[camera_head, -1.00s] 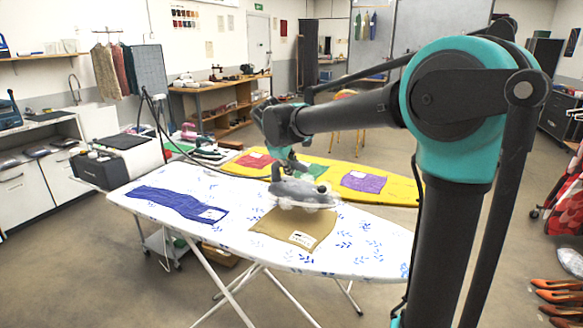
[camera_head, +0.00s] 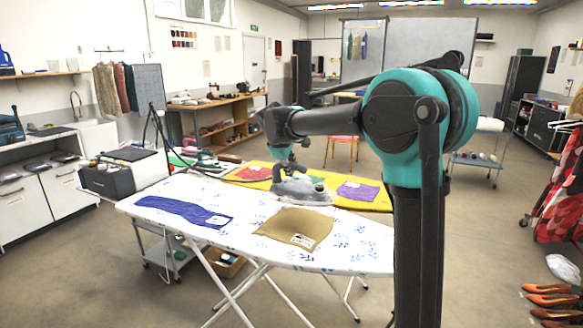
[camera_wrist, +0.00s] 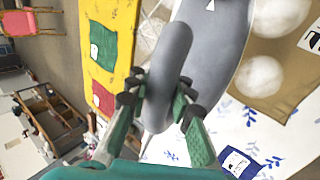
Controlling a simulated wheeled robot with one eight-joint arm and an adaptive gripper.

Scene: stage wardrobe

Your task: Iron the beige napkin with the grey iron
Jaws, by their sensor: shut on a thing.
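The beige napkin (camera_head: 293,228) lies on the white, blue-patterned ironing board (camera_head: 348,232), with a pale label near its front right corner. It also shows in the wrist view (camera_wrist: 280,92), partly behind white puffs that look like steam. My gripper (camera_wrist: 158,97) is shut on the handle of the grey iron (camera_wrist: 215,55). In the head view the iron (camera_head: 298,189) is at the napkin's far edge, with white puffs around its base. I cannot tell whether its sole touches the cloth. The fingers are small in the head view.
A blue cloth (camera_head: 180,211) lies left on the board. Behind is a yellow board (camera_head: 330,190) with red, green and purple cloths. A dark box (camera_head: 112,178) stands left, with a dark cord rising near it.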

